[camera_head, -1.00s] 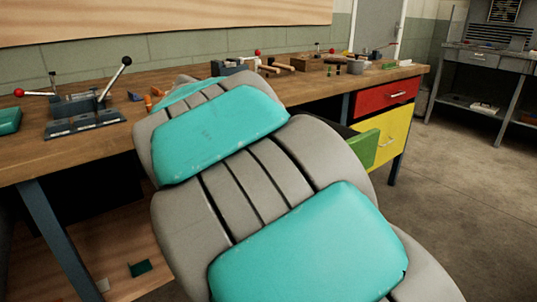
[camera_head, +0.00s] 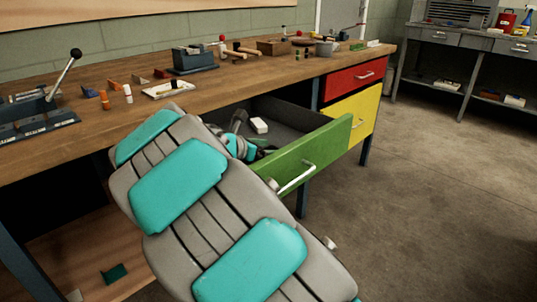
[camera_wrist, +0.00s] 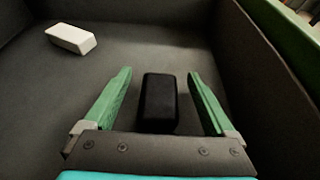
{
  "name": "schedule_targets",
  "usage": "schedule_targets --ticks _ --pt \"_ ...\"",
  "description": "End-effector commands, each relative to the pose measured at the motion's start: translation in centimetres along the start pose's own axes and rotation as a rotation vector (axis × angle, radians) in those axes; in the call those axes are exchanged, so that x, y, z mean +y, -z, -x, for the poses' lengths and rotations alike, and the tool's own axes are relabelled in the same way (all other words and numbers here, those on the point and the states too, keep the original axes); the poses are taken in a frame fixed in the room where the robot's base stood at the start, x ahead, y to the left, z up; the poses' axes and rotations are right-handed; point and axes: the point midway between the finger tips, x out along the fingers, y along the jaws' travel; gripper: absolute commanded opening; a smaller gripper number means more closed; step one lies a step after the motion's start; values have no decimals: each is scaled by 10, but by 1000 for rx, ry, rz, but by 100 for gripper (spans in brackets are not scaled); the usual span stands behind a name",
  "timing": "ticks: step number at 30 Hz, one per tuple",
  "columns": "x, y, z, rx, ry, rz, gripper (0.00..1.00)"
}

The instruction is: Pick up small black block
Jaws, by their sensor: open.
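The small black block (camera_wrist: 160,97) stands on the dark drawer floor in the wrist view, centred between the two green fingers of my gripper (camera_wrist: 160,92). The fingers are open, with a gap on each side of the block. In the head view my gripper (camera_head: 250,150) is down inside the open green-fronted drawer (camera_head: 310,158), partly hidden by my arm. The black block cannot be made out in the head view.
A white block (camera_wrist: 71,38) lies in the drawer at the upper left of the wrist view; it also shows in the head view (camera_head: 259,125). Drawer walls surround the gripper. The wooden workbench (camera_head: 150,115) above holds tools. Red (camera_head: 350,78) and yellow (camera_head: 352,117) drawers are shut.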

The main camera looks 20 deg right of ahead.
Motion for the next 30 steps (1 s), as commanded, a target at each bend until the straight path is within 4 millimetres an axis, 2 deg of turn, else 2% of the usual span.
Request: schedule_targets --ticks 3,6,14,30 --pt "-1 -1 -16 -1 4 0 90" --pt "-1 0 -22 0 3 -1 90" --pt "0 0 -24 0 1 0 89" --pt "0 0 -23 0 1 0 28"
